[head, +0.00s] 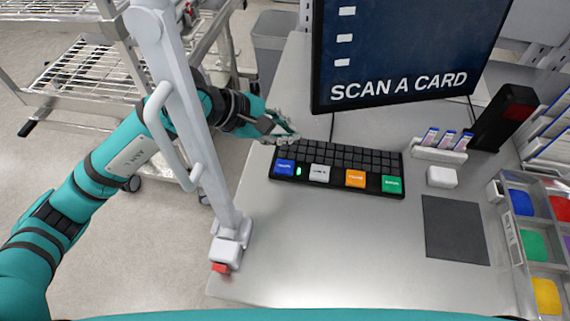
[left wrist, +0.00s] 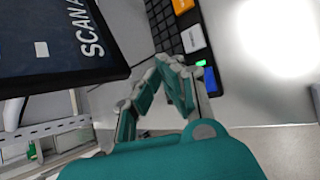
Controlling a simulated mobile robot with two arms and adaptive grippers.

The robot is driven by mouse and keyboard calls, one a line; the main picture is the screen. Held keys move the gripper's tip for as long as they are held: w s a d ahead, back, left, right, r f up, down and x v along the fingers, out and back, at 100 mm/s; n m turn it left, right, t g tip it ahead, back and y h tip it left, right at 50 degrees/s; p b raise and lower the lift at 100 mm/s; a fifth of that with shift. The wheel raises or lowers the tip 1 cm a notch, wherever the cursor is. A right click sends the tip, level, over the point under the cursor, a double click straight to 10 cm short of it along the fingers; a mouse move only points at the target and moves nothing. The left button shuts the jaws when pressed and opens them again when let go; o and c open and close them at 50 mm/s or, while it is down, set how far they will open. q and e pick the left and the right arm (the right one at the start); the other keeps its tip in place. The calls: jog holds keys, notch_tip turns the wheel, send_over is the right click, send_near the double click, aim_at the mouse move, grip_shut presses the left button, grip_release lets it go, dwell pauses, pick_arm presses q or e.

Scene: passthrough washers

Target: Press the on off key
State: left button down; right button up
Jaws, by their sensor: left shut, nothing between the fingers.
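A black keyboard (head: 335,160) lies on the grey table below the screen. Its front row has a blue key (head: 284,167), a small lit green spot (head: 299,171), a white key (head: 320,173), an orange key (head: 355,178) and a green key (head: 391,184). The labels are too small to read, so I cannot tell which is the on off key. My left gripper (head: 292,133) is shut and empty at the keyboard's back left corner. In the left wrist view its fingertips (left wrist: 172,64) come together beside the keyboard's end, near the blue key (left wrist: 210,79). Contact cannot be told.
A screen (head: 405,50) reading "SCAN A CARD" hangs behind the keyboard. A light grey post (head: 185,110) stands at the table's left edge. A card holder (head: 438,153), a white box (head: 442,177), a dark pad (head: 455,230) and coloured bins (head: 533,246) are on the right. The front table is clear.

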pick_arm(q)
jog(key=f, duration=0.1)
jog(key=b, duration=0.5)
send_over(285, 169)
notch_tip(285, 169, down, 7)
jog(key=shift+w+d, duration=0.1)
jog(key=shift+f+b, duration=0.35)
jog(key=shift+f, duration=0.05)
jog(key=shift+r, duration=0.1)
pick_arm(e)
jog(key=shift+d+f, duration=0.25)
jog(key=shift+f, duration=1.2)
jog(key=shift+d+f, duration=0.2)
jog(key=shift+f, duration=1.25)
jog(key=shift+d, duration=0.45)
pick_arm(q)
jog(key=shift+f+b, duration=0.5)
jog(key=shift+b, duration=0.2)
pick_arm(e)
jog(key=shift+f, duration=0.75)
jog(key=shift+a, duration=0.2)
